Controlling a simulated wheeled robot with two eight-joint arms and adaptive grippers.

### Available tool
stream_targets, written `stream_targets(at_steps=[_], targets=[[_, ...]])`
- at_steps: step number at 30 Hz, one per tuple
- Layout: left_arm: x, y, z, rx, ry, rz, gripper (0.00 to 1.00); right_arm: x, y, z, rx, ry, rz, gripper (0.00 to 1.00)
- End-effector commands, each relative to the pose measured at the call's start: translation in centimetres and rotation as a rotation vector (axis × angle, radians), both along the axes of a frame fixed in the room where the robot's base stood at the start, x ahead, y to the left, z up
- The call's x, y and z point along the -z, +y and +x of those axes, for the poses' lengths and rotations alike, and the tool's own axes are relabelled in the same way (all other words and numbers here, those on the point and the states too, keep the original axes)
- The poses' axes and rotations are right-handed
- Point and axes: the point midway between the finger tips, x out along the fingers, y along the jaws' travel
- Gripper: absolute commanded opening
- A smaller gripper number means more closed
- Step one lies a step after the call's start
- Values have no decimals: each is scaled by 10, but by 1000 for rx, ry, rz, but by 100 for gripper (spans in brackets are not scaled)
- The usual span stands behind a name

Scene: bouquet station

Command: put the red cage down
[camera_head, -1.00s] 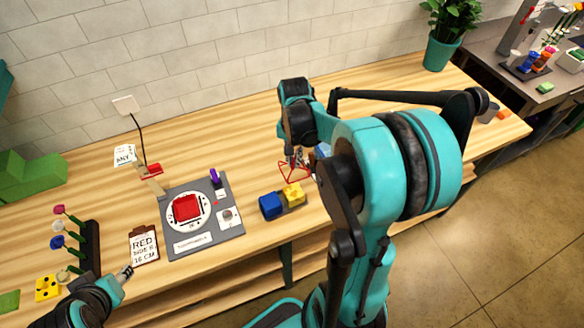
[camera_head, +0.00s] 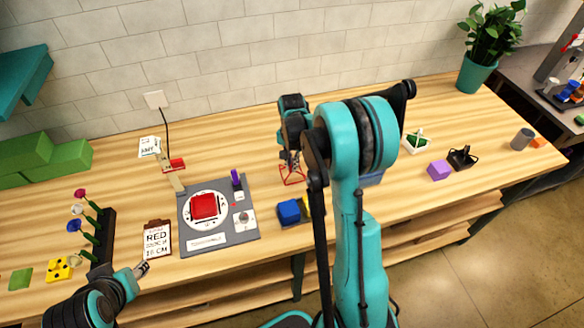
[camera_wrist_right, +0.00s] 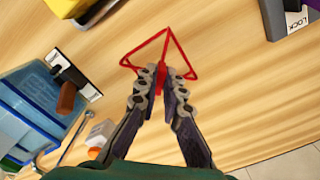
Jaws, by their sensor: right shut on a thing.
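The red cage (camera_head: 293,175) is an open frame of thin red wire over the wooden table, right of the grey scale-like board (camera_head: 221,237). My right gripper (camera_head: 290,160) is shut on its upper part from above. In the right wrist view the closed fingertips (camera_wrist_right: 161,76) pinch a red upright stem of the cage (camera_wrist_right: 166,44), whose wire triangle spreads beyond them. I cannot tell whether its base touches the table. My left gripper (camera_head: 143,268) is at the lower left by the "RED" clipboard, away from the cage; its jaw opening is too small to judge.
A blue block (camera_head: 288,211) and a partly hidden yellow block are just in front of the cage. My right arm hides part of a blue bin (camera_head: 372,180). A purple block (camera_head: 438,170) stands farther right. Bare wood lies behind and left of the cage.

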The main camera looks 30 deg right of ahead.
Motion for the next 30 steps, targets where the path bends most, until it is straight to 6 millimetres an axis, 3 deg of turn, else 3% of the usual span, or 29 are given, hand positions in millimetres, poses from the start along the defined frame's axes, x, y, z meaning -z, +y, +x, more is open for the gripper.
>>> stream_targets(at_steps=[3, 14, 15, 17, 26, 30], targets=[[4, 0, 0, 0, 0, 0, 40, 15, 0, 0, 0, 0, 0, 0], [8, 0, 0, 0, 0, 0, 40, 19, 0, 0, 0, 0, 0, 0], [7, 0, 0, 0, 0, 0, 40, 18, 0, 0, 0, 0, 0, 16], [7, 0, 0, 0, 0, 0, 40, 18, 0, 0, 0, 0, 0, 28], [6, 0, 0, 0, 0, 0, 40, 17, 0, 0, 0, 0, 0, 28], [1, 0, 0, 0, 0, 0, 40, 5, 0, 0, 0, 0, 0, 28]])
